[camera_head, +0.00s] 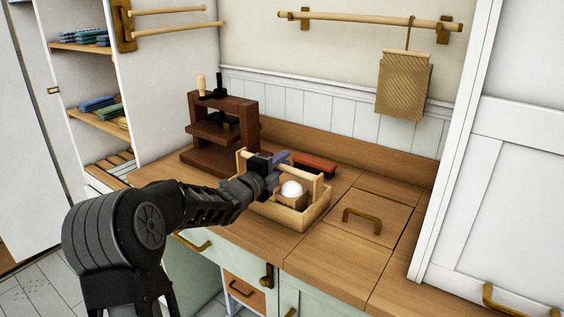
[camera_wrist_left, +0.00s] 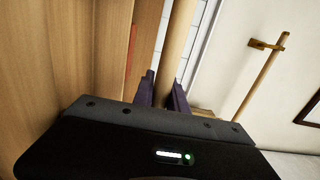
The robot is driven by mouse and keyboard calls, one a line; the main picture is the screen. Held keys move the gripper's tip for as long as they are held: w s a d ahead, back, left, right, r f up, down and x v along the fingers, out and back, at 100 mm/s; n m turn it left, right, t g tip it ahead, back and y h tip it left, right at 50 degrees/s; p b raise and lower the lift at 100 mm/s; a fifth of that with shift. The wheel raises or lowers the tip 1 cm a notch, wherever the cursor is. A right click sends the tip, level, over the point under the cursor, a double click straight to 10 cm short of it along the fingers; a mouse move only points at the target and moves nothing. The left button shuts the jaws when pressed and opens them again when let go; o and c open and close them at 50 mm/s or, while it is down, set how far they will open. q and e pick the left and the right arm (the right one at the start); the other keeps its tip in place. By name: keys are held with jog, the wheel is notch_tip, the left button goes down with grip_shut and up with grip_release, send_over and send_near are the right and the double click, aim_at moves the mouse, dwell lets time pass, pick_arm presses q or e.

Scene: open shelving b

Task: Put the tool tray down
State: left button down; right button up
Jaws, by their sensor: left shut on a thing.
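The tool tray (camera_head: 304,219) is a light wooden box with a round bar handle, seen in the head view on the wooden counter or just above it; I cannot tell whether its base touches. A white round thing (camera_head: 291,189) and a small wooden block show inside it. My left gripper (camera_head: 277,166) is at the handle bar, shut on it. In the left wrist view the dark fingers (camera_wrist_left: 163,90) stand on either side of the pale round bar (camera_wrist_left: 179,40). My arm hides the tray's left part. My right gripper is not in view.
A dark brown wooden rack (camera_head: 217,132) stands behind and left of the tray. A red object (camera_head: 315,164) lies behind the tray. A counter panel with a brass handle (camera_head: 362,216) is to the right. The counter front (camera_head: 255,243) is clear.

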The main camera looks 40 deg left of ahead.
pick_arm(q)
jog(key=shift+r, duration=0.1)
jog(key=c, duration=1.3)
grip_release()
jog(key=shift+c, duration=0.2)
jog(key=s+d+b, duration=0.1)
jog(key=s, duration=1.1)
jog(key=shift+b, duration=0.3)
